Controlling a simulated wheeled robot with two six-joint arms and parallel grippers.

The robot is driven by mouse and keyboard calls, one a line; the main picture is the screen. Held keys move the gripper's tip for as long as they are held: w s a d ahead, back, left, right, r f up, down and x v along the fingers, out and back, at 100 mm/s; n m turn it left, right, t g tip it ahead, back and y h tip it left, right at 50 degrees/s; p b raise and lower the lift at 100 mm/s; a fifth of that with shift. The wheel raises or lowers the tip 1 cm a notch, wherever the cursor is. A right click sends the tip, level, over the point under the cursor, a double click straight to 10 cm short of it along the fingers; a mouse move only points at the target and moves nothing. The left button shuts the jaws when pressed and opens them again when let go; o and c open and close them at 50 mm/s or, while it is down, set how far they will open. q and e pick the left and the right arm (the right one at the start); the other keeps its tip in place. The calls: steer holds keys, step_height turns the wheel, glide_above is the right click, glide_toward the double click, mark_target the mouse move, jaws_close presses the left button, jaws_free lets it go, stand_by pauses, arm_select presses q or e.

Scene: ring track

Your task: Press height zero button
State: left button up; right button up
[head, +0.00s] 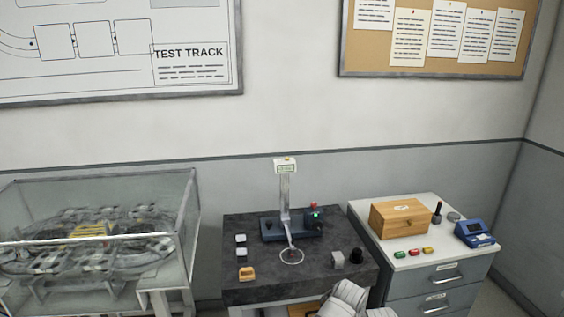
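A height gauge stands upright on a dark stone-topped table (240,290). It has a blue base (270,229), a pale column (285,195) and a small white display head (286,165) with a greenish screen. A dark blue unit (314,221) at the right of the base carries a red knob or button (313,205) and a small green light (316,214). I cannot read which control is the height zero button. A pale ring (291,256) lies in front of the column, under the gauge's slanted probe. Neither of my grippers shows; a grey-white arm part of mine enters at the bottom, right of centre.
White blocks (241,239), an orange block (246,273), a grey block (337,257) and a black cylinder (356,256) stand on the table. A cabinet at right holds a wooden box (400,218) and a blue device (475,233). A glass-cased track (90,240) stands at left.

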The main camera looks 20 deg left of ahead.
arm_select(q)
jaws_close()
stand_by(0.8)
